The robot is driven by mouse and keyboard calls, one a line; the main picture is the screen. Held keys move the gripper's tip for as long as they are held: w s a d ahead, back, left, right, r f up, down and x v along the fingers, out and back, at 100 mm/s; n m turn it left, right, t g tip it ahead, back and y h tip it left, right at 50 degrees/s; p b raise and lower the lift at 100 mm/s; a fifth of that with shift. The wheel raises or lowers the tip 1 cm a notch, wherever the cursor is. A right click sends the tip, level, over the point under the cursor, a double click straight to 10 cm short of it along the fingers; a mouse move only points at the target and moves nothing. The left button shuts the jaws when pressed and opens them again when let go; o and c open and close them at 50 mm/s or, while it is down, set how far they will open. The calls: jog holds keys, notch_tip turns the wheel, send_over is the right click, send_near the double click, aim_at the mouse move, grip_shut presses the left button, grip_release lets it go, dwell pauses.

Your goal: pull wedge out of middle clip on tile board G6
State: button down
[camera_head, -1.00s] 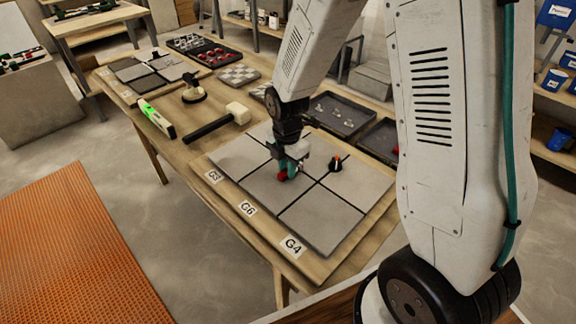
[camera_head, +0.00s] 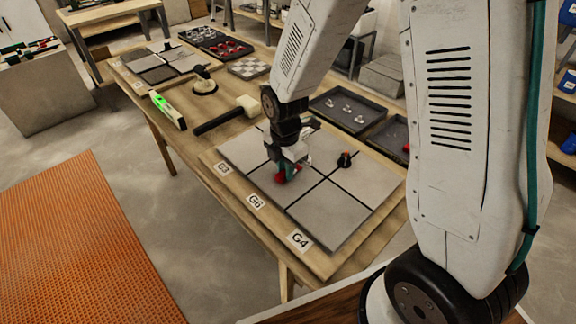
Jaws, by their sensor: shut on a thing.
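The tile board (camera_head: 321,267) lies on the wooden table, with grey tiles split by dark joints. Labels G3 (camera_head: 223,168), G6 (camera_head: 256,202) and G4 (camera_head: 299,241) run along its front edge. My gripper (camera_head: 288,172) is low over the board behind the G6 label, shut on a red wedge (camera_head: 281,177). The red shows at the fingertips, at or just above the tiles. The clip under the gripper is hidden, so I cannot tell how far the wedge sits in it.
A mallet (camera_head: 243,108), a green level (camera_head: 168,110) and a suction cup (camera_head: 204,82) lie left of the board. Dark trays with small parts (camera_head: 344,108) stand behind it. Another tile board (camera_head: 157,74) is at the far left end.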

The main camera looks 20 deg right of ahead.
jog(key=shift+a, duration=0.1)
dwell(0.3)
jog(key=shift+r, duration=3)
